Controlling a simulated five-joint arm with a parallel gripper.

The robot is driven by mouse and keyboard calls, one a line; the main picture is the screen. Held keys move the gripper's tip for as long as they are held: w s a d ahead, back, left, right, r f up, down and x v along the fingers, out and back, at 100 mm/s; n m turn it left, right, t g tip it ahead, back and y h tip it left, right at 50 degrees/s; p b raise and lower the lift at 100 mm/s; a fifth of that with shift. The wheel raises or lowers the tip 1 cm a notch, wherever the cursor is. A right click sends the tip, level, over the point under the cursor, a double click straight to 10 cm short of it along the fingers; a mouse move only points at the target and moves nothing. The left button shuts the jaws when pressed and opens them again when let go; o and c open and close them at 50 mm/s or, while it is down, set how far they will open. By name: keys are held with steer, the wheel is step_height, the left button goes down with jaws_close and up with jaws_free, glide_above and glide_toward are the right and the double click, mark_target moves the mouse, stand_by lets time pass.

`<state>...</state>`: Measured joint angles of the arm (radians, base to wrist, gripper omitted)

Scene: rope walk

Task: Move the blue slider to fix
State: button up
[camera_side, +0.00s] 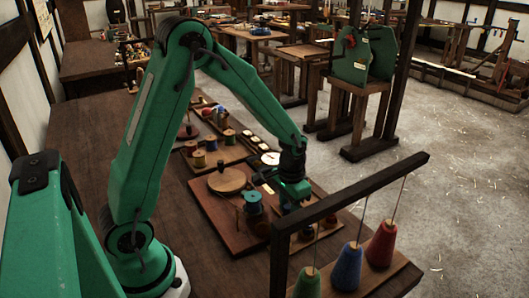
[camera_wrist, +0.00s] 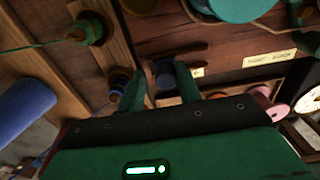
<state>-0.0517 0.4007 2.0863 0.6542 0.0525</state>
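The blue slider (camera_wrist: 164,73) shows in the wrist view as a small dark blue block, between and just beyond my fingertips. It seems to sit at a dark slot in the wooden board (camera_wrist: 225,40). My gripper (camera_wrist: 160,75) has its two green fingers apart, one on each side of the slider, with a narrow gap showing. A small pale label lies just right of the right finger; its words are too small to read. In the side view my gripper (camera_side: 290,195) is low over the board (camera_side: 220,220), and the slider cannot be made out there.
A wooden frame (camera_side: 350,190) with green, blue and red yarn cones stands in front. A round wooden disc (camera_side: 227,180) and a teal spool (camera_side: 253,202) are left of my gripper. A tray of spools (camera_side: 215,155) and a dial (camera_side: 270,158) are behind.

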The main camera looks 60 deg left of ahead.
steer(key=shift+a, duration=0.25)
steer(key=shift+r, duration=0.1)
steer(key=shift+r, duration=3.4)
steer(key=shift+r, duration=0.1)
steer(key=shift+s+d+r, duration=0.1)
steer(key=shift+s+r, duration=0.15)
steer(key=shift+r, duration=0.3)
steer(key=s+d+r+t, duration=0.2)
steer(key=s+r+t, duration=0.3)
steer(key=s+r, duration=0.7)
steer(key=shift+s+d+r+t, duration=0.15)
steer(key=shift+s+r+t, duration=0.2)
steer(key=shift+s, duration=1.65)
